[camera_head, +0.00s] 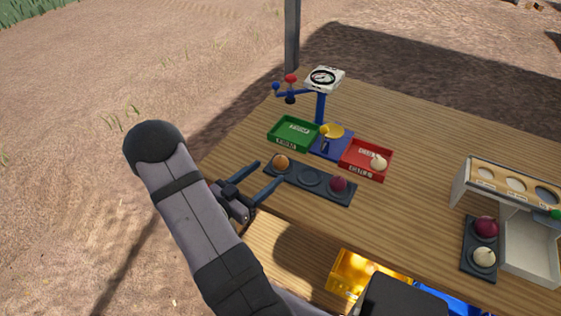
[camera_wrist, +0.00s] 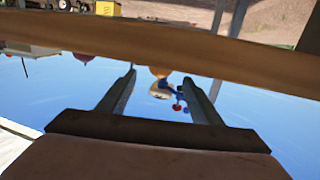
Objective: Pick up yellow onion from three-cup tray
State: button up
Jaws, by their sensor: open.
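The yellow onion (camera_head: 281,162) sits in the left cup of the dark three-cup tray (camera_head: 297,178). The middle cup is empty and a red onion (camera_head: 338,184) sits in the right cup. My gripper (camera_head: 269,173) is open and empty at the table's near left edge, its fingers pointing toward the yellow onion and short of it. In the wrist view, which looks upside down, the yellow onion (camera_wrist: 159,71) shows between the open fingers, partly hidden by the table edge (camera_wrist: 160,45).
Behind the tray are a green tray (camera_head: 293,132), a blue scale with a dial (camera_head: 324,78), and a red tray (camera_head: 358,167) holding a pale onion. At right, a dark two-cup tray (camera_head: 467,262) holds two onions beside a white box (camera_head: 530,245). Yellow (camera_head: 350,272) and blue bins sit in front.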

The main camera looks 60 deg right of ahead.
aim_at(276, 164)
jog(key=shift+p+x, duration=0.65)
jog(key=shift+x, duration=1.9)
jog(key=shift+r, duration=0.15)
jog(key=shift+c, duration=0.3)
jog(key=c, duration=1.1)
jog(key=shift+r, duration=0.15)
jog(key=shift+r, duration=4.9)
